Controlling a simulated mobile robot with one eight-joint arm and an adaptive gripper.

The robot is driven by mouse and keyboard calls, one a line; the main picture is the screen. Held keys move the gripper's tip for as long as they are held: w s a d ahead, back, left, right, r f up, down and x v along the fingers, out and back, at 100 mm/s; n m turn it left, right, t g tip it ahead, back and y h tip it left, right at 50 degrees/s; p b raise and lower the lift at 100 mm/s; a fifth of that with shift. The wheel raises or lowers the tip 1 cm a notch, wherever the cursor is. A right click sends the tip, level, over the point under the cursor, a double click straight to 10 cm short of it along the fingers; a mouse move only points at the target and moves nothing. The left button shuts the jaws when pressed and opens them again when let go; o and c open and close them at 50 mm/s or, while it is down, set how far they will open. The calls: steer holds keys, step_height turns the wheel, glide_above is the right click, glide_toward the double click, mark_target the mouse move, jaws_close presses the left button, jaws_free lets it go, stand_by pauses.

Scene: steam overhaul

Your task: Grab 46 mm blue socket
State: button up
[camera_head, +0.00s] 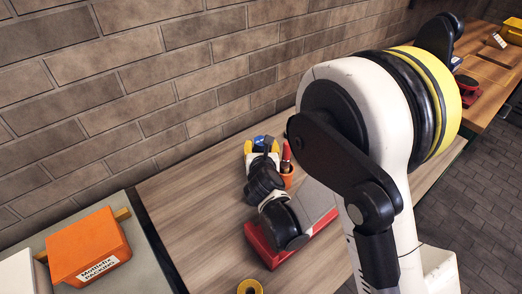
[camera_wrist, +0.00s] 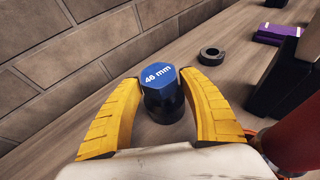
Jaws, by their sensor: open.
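The blue socket (camera_wrist: 164,92) stands upright on the wooden bench, its blue top marked "46 mm" and its lower part dark. In the wrist view my gripper (camera_wrist: 160,88) is open, with one yellow finger on each side of the socket. A gap shows between the socket and the left finger; the right finger is very close, and I cannot tell if it touches. In the head view the blue socket top (camera_head: 262,141) shows just beyond my gripper (camera_head: 258,147), and the arm hides the rest of it.
A red-and-orange item (camera_head: 287,165) stands close to the right of my gripper. A black ring (camera_wrist: 212,56) and a purple block (camera_wrist: 278,34) lie farther along the bench. The brick wall runs close behind the socket.

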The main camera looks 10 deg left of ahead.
steer(key=b+x, duration=0.1)
steer(key=x, duration=0.4)
steer(key=shift+f, duration=0.1)
jaws_close()
